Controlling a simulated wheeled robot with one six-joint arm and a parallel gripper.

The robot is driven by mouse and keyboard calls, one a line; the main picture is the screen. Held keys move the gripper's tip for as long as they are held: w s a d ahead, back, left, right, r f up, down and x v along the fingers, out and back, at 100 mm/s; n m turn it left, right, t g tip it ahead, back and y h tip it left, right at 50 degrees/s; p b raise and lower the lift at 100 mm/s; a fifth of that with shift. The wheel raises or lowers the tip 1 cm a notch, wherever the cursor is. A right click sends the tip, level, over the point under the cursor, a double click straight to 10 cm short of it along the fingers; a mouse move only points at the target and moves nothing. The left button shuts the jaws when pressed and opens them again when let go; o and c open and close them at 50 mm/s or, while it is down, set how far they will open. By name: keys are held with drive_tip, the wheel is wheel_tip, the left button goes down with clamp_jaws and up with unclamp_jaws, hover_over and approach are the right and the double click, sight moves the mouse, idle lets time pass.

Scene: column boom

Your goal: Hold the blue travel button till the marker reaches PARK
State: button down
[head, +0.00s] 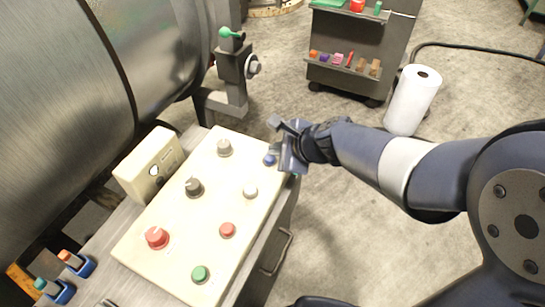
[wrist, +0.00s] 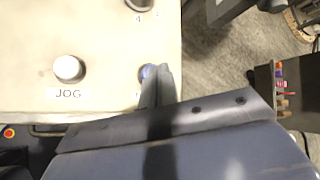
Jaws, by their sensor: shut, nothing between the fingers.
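The blue travel button (head: 269,160) sits near the far right corner of the cream control panel (head: 170,229). It also shows in the wrist view (wrist: 147,72), partly covered by my fingers. My gripper (head: 275,151) is shut and empty, with its fingertips right at the button. In the wrist view the closed fingertips (wrist: 160,76) overlap the button's right side. I cannot tell whether they touch it or press it in. No marker or PARK lettering can be made out in either view.
Other knobs and buttons share the panel, including a white JOG button (wrist: 68,68), a red button (head: 227,229) and a green button (head: 200,273). A cream box (head: 150,165) and a large steel cylinder (head: 60,90) stand left. A white roll (head: 412,100) stands on the floor.

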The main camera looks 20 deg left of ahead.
sight(273, 159)
drive_tip(key=shift+a, duration=0.1)
idle(0.7)
drive_tip(key=shift+w+a+f+b, duration=0.15)
drive_tip(key=shift+a+f+b, duration=0.15)
drive_tip(key=shift+a+f, duration=0.1)
drive_tip(key=shift+d+f+b, duration=0.1)
drive_tip(key=shift+f+b, duration=0.4)
drive_tip(key=shift+f, duration=0.05)
idle(2.1)
drive_tip(key=shift+r, duration=0.1)
idle(2.6)
drive_tip(key=shift+r+p, duration=0.9)
wheel_tip(273, 159, up, 5)
drive_tip(key=p, duration=0.5)
drive_tip(key=shift+r, duration=0.1)
